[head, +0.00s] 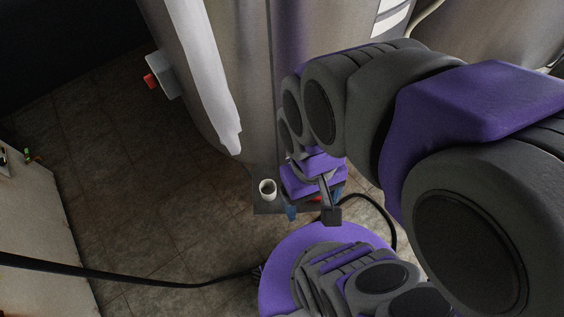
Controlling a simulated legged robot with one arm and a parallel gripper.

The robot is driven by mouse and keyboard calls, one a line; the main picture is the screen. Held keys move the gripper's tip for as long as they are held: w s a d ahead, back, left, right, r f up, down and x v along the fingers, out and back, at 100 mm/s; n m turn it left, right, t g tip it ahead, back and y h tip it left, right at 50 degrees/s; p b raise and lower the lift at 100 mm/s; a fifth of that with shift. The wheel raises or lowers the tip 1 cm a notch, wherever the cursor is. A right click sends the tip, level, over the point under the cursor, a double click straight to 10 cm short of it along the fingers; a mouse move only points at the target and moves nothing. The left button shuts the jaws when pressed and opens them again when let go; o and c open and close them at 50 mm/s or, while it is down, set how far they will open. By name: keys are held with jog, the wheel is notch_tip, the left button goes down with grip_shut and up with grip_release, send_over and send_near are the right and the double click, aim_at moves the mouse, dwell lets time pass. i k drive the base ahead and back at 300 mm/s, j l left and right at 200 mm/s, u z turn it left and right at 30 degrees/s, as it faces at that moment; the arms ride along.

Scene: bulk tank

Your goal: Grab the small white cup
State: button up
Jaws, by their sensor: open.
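The small white cup (268,190) stands upright on a dark shelf (263,209) in front of the tank, near the middle of the head view. Its opening faces up towards the camera and its inside looks dark. My gripper (331,205) is to the right of the cup, above the same shelf area, and apart from it. It looks small and dark, and its fingers are hard to make out. It is open, and I see nothing held in it. My purple and grey arm hides part of the shelf on the right.
A blue item (291,213) lies at the shelf's front edge, between cup and gripper. Red and blue things show beside my gripper, partly hidden. The big metal tank (245,60) rises behind. A black hose (150,281) crosses the tiled floor (170,200), which is mostly clear on the left.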

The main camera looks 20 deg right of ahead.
aim_at(268, 188)
jog(key=k+z, duration=0.4)
jog(key=k+l+z, duration=0.1)
jog(key=k+z, duration=0.25)
jog(key=k, duration=0.2)
jog(key=k+l+z, duration=0.2)
jog(key=k+z, duration=0.2)
jog(key=k+l, duration=0.05)
jog(key=k, duration=0.05)
